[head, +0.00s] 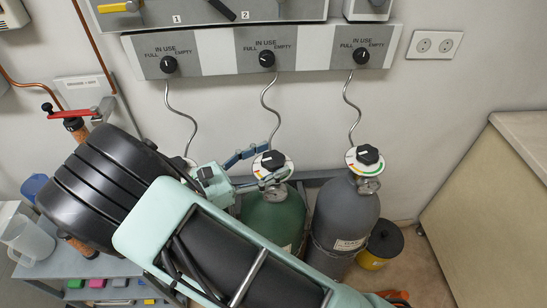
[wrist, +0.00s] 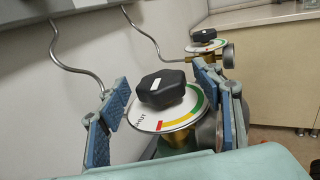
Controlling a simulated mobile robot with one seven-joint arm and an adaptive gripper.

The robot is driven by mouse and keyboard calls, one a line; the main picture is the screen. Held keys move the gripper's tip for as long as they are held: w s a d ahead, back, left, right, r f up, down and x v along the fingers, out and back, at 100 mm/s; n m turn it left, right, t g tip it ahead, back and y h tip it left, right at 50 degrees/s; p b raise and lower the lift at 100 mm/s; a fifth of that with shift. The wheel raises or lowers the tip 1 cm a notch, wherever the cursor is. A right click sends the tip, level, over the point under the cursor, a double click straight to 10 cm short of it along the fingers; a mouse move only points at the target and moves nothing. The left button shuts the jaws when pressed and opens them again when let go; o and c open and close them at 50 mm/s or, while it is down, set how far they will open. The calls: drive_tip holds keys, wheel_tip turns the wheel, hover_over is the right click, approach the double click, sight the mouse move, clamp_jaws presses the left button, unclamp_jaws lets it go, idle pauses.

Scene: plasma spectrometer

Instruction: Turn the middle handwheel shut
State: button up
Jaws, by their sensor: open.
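The middle handwheel (head: 272,160) is a black knob with a white mark, on a white dial with coloured bands above the green cylinder (head: 272,218). In the wrist view the knob (wrist: 161,88) and its dial (wrist: 168,115) fill the middle. My gripper (wrist: 160,78) is open, with one blue-padded finger left of the knob and one right of it. Gaps show between both fingers and the knob. In the head view my gripper (head: 263,163) reaches the handwheel from the left. The valve body below the dial is partly hidden.
The right handwheel (head: 367,155) tops a grey cylinder (head: 344,222) close by; it also shows in the wrist view (wrist: 205,35). My arm mostly hides the left station. Thin bent pipes rise to a wall panel (head: 220,52). A counter (head: 500,190) stands at right.

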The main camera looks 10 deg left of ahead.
drive_tip(key=v, duration=1)
drive_tip(key=shift+s+a, duration=0.15)
drive_tip(key=shift+s, duration=0.1)
